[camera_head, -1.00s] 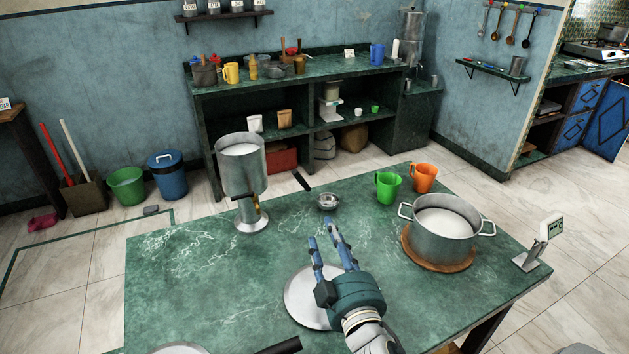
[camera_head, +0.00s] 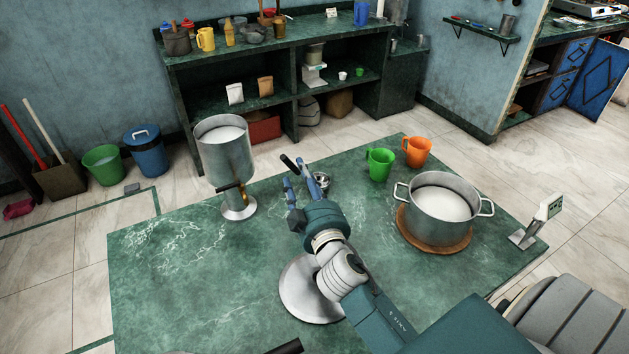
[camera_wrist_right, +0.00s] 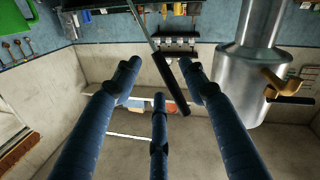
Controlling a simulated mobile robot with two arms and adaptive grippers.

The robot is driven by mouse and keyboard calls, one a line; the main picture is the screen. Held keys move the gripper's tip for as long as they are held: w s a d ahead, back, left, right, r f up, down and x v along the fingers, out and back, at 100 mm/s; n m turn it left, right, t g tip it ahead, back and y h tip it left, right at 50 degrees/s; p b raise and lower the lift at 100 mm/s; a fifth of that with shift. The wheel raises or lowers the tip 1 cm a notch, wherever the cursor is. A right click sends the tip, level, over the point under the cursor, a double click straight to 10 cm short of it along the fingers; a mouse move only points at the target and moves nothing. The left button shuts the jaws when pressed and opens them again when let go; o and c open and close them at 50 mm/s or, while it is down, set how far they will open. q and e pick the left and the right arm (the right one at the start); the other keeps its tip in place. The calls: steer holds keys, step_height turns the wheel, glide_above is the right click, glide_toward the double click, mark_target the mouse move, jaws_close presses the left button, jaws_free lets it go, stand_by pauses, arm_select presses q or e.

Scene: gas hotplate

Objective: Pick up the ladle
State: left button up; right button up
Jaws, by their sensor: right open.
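The ladle is at the far side of the green table, with its small metal bowl (camera_head: 323,181) beyond my right gripper and its black handle (camera_head: 290,162) pointing up and to the left. My right gripper (camera_head: 299,178) is open, with its fingers reaching toward the handle. In the right wrist view, the dark handle (camera_wrist_right: 174,88) slants between the spread fingertips (camera_wrist_right: 160,65). No finger is clearly closed on it. The fingers and wrist partly hide the ladle in the head view. My left gripper is not in view.
A metal dispenser (camera_head: 226,158) stands left of the gripper. A green mug (camera_head: 380,165), an orange mug (camera_head: 417,152) and a pot of white liquid (camera_head: 441,212) are to the right. A round metal disc (camera_head: 302,300) lies under my right arm. The left tabletop (camera_head: 170,270) is mostly clear.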

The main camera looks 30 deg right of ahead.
mark_target(297, 169)
steer(key=x, duration=0.4)
steer(key=shift+w+p, duration=0.1)
steer(key=shift+p, duration=0.3)
jaws_close()
steer(key=shift+r, duration=0.1)
